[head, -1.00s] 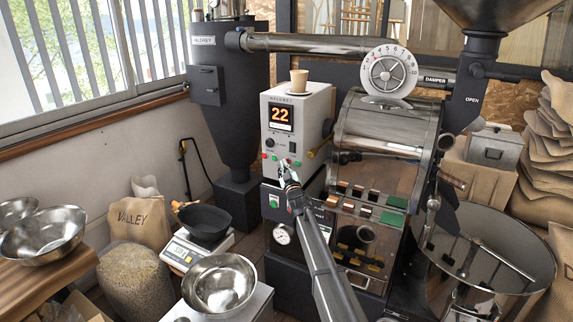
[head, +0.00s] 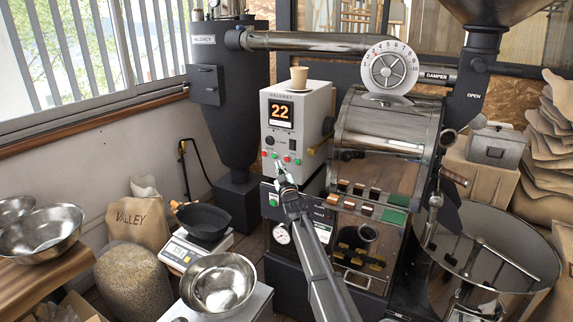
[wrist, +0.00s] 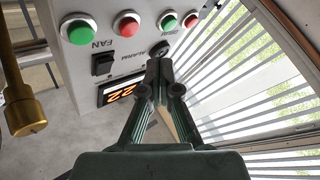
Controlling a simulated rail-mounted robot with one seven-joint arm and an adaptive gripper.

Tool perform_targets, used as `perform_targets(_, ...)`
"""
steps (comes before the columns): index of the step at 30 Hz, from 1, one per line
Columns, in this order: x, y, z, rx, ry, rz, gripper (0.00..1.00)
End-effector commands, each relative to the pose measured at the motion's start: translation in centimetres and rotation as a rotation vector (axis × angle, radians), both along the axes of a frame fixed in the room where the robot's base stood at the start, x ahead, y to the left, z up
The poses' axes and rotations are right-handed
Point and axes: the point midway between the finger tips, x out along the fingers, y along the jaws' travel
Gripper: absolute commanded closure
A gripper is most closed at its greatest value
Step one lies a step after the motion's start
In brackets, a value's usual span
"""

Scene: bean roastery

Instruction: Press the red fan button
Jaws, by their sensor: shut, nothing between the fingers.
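The red fan button (wrist: 127,23) is a round red cap in a metal ring on the pale control box, beside the "FAN" label in the wrist view. In the head view, it (head: 286,159) sits on the lower part of the box front. My gripper (wrist: 160,68) is shut and empty; its fingertips appear below the button row in the wrist view, apart from the red fan button. In the head view, my gripper (head: 280,168) is just below and left of the red fan button. The exact gap to the panel cannot be told.
The green fan button (wrist: 79,32) is beside the red one. Another green button (wrist: 168,20) and red button (wrist: 190,20) sit close by. A black switch (wrist: 103,65) and key-like knob (wrist: 160,50) are near my fingertips. A paper cup (head: 299,77) stands on the box.

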Motion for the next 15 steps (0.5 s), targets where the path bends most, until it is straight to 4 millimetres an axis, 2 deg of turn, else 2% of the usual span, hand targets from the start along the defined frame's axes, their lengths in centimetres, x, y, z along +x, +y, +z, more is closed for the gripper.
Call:
perform_targets(6, -1.8, 0.7, -0.2, 0.000, -0.001, 0.000, 1.00)
perform_targets(15, -2.0, 0.9, 0.0, 0.000, 0.000, 0.000, 1.00)
